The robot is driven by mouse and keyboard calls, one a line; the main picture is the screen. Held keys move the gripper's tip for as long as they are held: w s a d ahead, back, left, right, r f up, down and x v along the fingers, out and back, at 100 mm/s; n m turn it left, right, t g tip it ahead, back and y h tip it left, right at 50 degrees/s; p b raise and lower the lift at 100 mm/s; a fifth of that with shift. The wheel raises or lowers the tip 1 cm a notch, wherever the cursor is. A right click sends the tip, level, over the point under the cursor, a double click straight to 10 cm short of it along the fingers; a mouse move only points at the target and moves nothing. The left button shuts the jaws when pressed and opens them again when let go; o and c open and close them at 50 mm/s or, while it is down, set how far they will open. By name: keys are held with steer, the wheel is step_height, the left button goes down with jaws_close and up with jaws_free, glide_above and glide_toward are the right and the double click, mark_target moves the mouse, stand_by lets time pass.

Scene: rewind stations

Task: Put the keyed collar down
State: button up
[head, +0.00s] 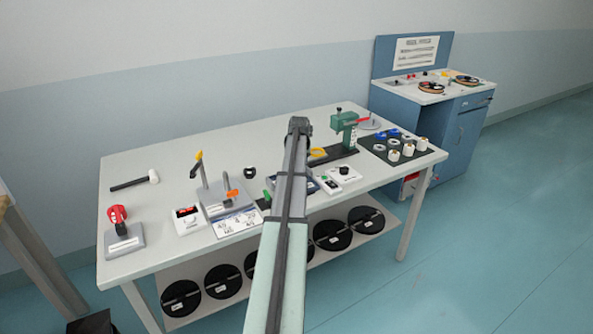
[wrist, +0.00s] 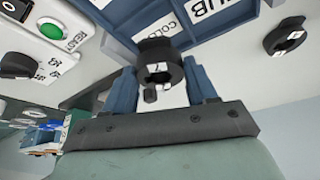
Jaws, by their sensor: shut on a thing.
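My gripper (wrist: 163,92) shows in the wrist view with blue fingers on either side of a black keyed collar (wrist: 158,55). It is shut on this collar, which has a notched hole and a small white mark. The collar appears in front of a blue tray (wrist: 112,22) with white labels; I cannot tell its height above it. A second black collar (wrist: 285,36) lies on the pale tabletop, apart from the gripper; a black ring also shows there in the head view (head: 249,172). In the head view my arm hides the gripper and held collar.
A white box with a green button (wrist: 50,31) stands beside the tray. The workbench (head: 235,143) also holds a green press (head: 344,124), a dark mat (head: 377,148) with several spools, and a mallet (head: 134,182). Bare tabletop shows along the back.

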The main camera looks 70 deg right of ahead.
steer(key=shift+f, duration=2.1)
steer(key=shift+a+f, duration=0.1)
steer(key=shift+f, duration=0.4)
steer(key=o, duration=0.8)
steer(key=shift+o, duration=0.2)
steer(key=shift+r, duration=0.6)
steer(key=v, duration=1.2)
steer(key=shift+o, duration=0.2)
